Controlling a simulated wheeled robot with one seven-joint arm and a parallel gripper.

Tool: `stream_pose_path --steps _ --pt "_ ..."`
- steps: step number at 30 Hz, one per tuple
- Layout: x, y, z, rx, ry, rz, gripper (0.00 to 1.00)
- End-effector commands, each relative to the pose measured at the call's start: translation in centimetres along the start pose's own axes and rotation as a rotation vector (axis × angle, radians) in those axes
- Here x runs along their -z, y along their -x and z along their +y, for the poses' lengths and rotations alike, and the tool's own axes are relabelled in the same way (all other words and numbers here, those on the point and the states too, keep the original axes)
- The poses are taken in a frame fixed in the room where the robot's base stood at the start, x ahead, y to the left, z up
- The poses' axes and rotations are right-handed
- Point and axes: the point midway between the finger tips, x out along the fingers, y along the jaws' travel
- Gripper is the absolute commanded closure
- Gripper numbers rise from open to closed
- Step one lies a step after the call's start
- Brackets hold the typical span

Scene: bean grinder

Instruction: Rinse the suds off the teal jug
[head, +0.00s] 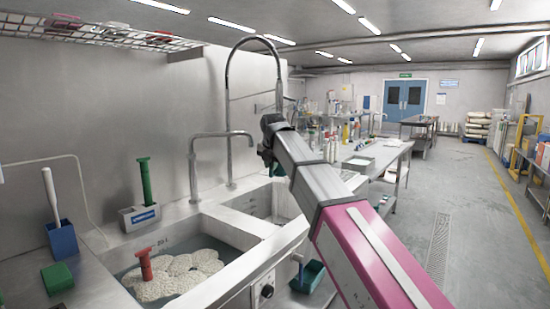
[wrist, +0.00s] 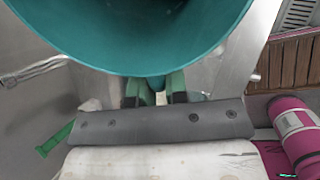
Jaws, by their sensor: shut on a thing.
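The teal jug (wrist: 130,45) fills the top of the wrist view, its broad curved body close to the camera. My gripper (wrist: 155,93) is shut on a narrow teal part of it, which looks like the handle. No suds show on the side of the jug facing the wrist camera; its other sides are hidden. In the head view my arm reaches toward the right basin (head: 250,202) of the sink, and a little teal shows behind my wrist. The gripper fingers are hidden there. A low tap (head: 210,135) and a tall arched tap (head: 228,95) stand behind the basins.
The left basin (head: 185,226) holds water, pale foam (head: 190,272) and a red-handled tool (head: 146,266). A caddy with a green handle (head: 145,182), a blue holder (head: 62,238) and a green block (head: 57,277) stand left. A side table (head: 385,155) stands beyond my arm.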

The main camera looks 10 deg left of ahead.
Motion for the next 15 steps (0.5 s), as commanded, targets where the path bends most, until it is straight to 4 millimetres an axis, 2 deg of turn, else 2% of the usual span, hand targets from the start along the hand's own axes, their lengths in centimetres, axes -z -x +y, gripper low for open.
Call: stream_pose_path --steps 5,15 --pt "0.2 0.6 -0.1 0.000 0.000 0.000 1.00" --pt "1.2 3.2 -0.8 0.000 0.001 -0.001 1.00"
